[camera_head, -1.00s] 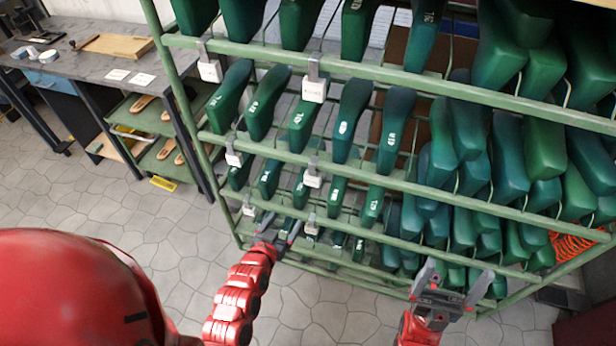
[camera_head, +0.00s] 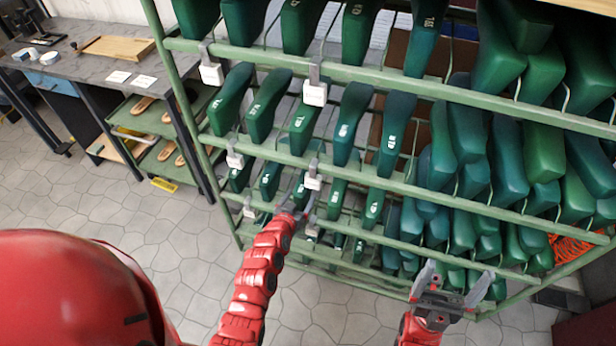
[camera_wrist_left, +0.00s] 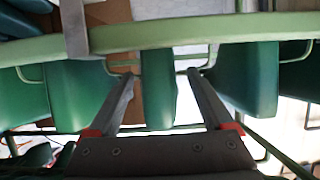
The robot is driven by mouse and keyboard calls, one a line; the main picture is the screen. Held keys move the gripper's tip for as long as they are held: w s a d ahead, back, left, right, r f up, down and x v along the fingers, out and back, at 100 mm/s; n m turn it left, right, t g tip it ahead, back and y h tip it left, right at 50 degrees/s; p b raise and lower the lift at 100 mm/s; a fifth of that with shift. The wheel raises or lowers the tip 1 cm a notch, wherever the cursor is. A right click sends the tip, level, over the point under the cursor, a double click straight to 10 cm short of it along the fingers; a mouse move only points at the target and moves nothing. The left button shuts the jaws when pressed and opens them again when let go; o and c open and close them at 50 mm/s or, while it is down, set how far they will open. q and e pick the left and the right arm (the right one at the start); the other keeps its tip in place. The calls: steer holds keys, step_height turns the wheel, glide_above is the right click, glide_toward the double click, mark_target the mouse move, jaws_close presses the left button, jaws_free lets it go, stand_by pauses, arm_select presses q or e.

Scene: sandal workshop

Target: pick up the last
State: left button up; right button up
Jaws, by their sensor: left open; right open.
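Several green shoe lasts hang in rows on a green rack. My left gripper (camera_head: 297,207) is open at the lower rows, near a small green last (camera_head: 300,190). In the left wrist view a narrow teal last (camera_wrist_left: 158,88) hangs under a rail, between the two open fingers (camera_wrist_left: 162,74) of this gripper. No finger visibly presses on it, and I cannot tell how deep it sits between them. My right gripper (camera_head: 457,282) is open and empty in front of the rack's lower right part.
The rack's green rails (camera_head: 330,165) run across close to my left gripper, with white tags (camera_head: 313,181) hanging from them. A grey workbench (camera_head: 85,60) with shelves stands at the left. The tiled floor (camera_head: 130,225) between is clear.

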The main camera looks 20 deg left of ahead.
arm_select(q)
steer(key=x, duration=0.3)
steer(key=shift+f, duration=0.2)
steer(key=shift+r, duration=0.1)
steer(key=c, duration=1.3)
jaws_close()
steer(key=shift+r, duration=0.1)
